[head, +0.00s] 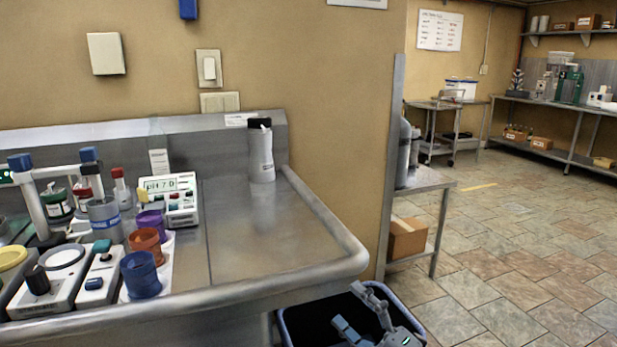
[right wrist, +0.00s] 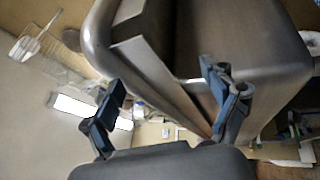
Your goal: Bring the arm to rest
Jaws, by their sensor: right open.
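My right gripper (head: 362,318) shows at the bottom of the head view, in front of the dark bin beside the steel bench. In the right wrist view its two blue-grey fingers (right wrist: 163,92) are spread apart, with nothing between them. The steel bench edge (right wrist: 97,38) is close beyond the fingers there. My left gripper is not in view.
The steel bench (head: 265,225) holds a grey bottle (head: 261,152), a pH meter (head: 172,190), and orange (head: 145,242) and blue (head: 140,274) cups. A blue-rimmed dark bin (head: 300,325) stands below its right end. Tiled floor (head: 500,240) is open at right.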

